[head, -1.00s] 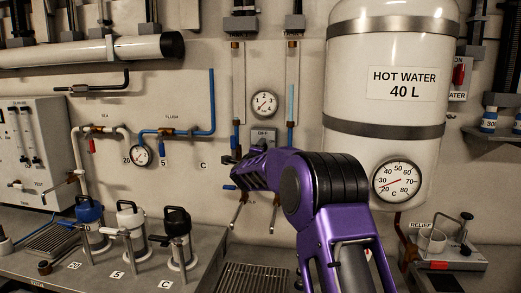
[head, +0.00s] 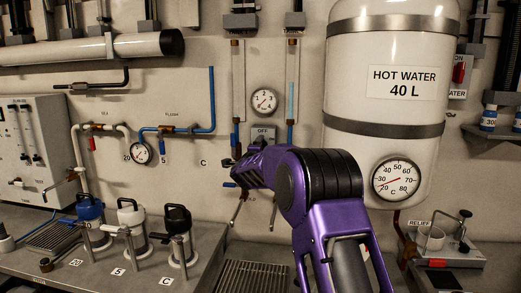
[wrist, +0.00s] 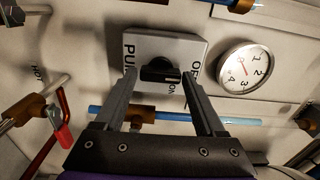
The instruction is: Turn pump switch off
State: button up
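The pump switch is a pale square plate (wrist: 200,48) with a black knob (wrist: 160,71) at its middle. Its lettering is partly covered; OFF and ON show at its right side in the wrist view. In the head view the plate (head: 263,131) is on the back wall below a small gauge, its lower part hidden by my purple arm. My gripper (wrist: 160,76) is open, one finger on each side of the knob in the picture. Gaps show between the fingers and the knob. I cannot tell how deep the fingertips reach.
A round gauge (wrist: 245,68) is close beside the plate. A blue pipe (wrist: 235,121) with brass fittings crosses behind the fingers, and a red-handled valve (wrist: 60,130) is at the left. The hot water tank (head: 390,110) stands right of my arm in the head view.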

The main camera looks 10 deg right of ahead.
jog(key=shift+o, duration=1.4)
jog(key=b+v, duration=0.2)
jog(key=v, duration=1.5)
jog(key=shift+s, duration=0.2)
jog(key=shift+r, duration=0.1)
jog(key=shift+a, duration=0.1)
